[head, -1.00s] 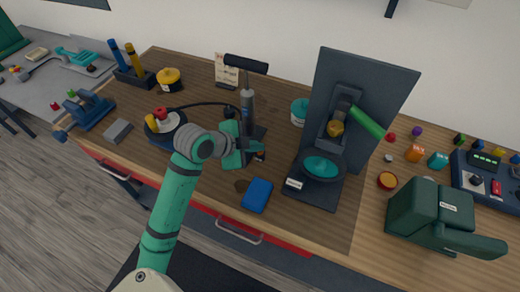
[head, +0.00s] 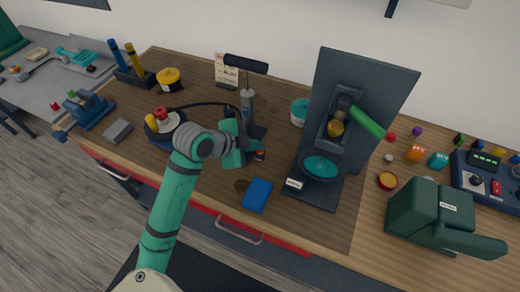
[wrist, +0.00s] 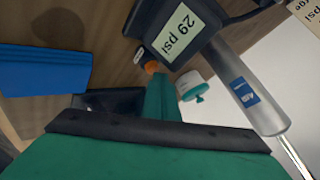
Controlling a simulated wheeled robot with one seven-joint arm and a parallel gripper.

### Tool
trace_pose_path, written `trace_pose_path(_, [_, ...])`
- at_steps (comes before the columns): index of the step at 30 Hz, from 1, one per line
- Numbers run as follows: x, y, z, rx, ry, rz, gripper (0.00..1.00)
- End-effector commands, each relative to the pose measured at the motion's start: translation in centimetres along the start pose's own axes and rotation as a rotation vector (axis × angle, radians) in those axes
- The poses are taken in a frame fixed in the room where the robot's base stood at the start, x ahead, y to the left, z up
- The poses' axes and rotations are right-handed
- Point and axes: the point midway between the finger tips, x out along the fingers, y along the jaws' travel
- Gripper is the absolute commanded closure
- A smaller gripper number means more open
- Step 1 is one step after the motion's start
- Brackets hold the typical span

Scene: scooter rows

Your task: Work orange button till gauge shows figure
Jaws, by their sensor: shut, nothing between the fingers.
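The tyre-pump gauge (wrist: 177,30) is a dark box whose lit display reads 29 psi in the wrist view. The orange button (wrist: 152,67) sits on its lower edge, beside a small white label. My gripper (wrist: 160,82) is shut and empty, its green fingertips right at the button and partly overlapping it; I cannot tell whether they touch. In the head view my gripper (head: 256,153) is at the foot of the upright pump (head: 247,105), and mostly hides the gauge. A card (head: 227,68) stands behind the pump; its text is too small to read.
A blue block (head: 257,195) lies near the front edge, close to my gripper. A dark press-like stand (head: 360,90) with a teal dish rises to the right. A black hose (head: 200,104) runs left from the pump. A green machine (head: 432,212) stands farther right.

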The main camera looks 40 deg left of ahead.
Motion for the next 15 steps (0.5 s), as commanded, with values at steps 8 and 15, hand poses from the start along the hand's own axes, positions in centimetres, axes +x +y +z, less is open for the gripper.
trace_pose_path(8, [-0.85, -0.63, -0.65, 0.002, -0.001, 0.0, 1.0])
trace_pose_path(15, [-0.9, -0.64, -0.67, 0.001, 0.0, 0.0, 1.0])
